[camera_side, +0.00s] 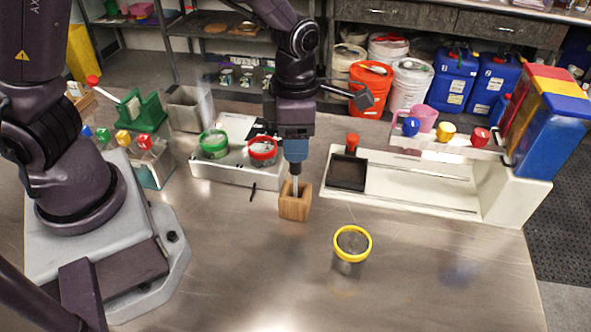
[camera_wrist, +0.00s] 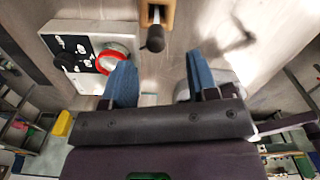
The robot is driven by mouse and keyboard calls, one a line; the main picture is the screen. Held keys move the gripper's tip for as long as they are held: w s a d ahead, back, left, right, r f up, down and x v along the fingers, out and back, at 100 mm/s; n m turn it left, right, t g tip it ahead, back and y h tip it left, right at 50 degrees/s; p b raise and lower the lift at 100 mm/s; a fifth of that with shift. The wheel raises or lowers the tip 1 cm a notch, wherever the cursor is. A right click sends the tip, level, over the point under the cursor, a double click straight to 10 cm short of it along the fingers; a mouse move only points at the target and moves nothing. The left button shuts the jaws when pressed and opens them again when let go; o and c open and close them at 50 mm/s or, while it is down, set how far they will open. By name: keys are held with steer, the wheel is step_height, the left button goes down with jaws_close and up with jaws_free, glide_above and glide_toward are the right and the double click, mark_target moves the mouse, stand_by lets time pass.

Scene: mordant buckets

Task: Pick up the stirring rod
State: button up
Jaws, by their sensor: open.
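The stirring rod (camera_side: 295,185) stands upright in a small wooden block (camera_side: 294,206) on the metal table. Its dark upper end (camera_wrist: 155,39) shows near the top of the wrist view, with part of the wooden block (camera_wrist: 168,12) beyond it. My gripper (camera_side: 296,157) points down directly above or very near the rod's top in the side view. In the wrist view its blue fingers are apart, and the space between them (camera_wrist: 160,70) is empty. The rod's end lies just beyond the fingertips there. The rod's lower end is hidden inside the block.
A white tray (camera_side: 235,177) with green-ringed and red-ringed jars stands just left of the block. A long white rack (camera_side: 420,187) stands to the right. A yellow-rimmed metal cup (camera_side: 350,262) stands at front right. The front middle of the table is clear.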

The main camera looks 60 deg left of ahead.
mark_target(296, 171)
steer(key=f, duration=0.8)
steer(key=shift+w+a, duration=0.15)
steer(key=shift+a, duration=0.1)
jaws_close()
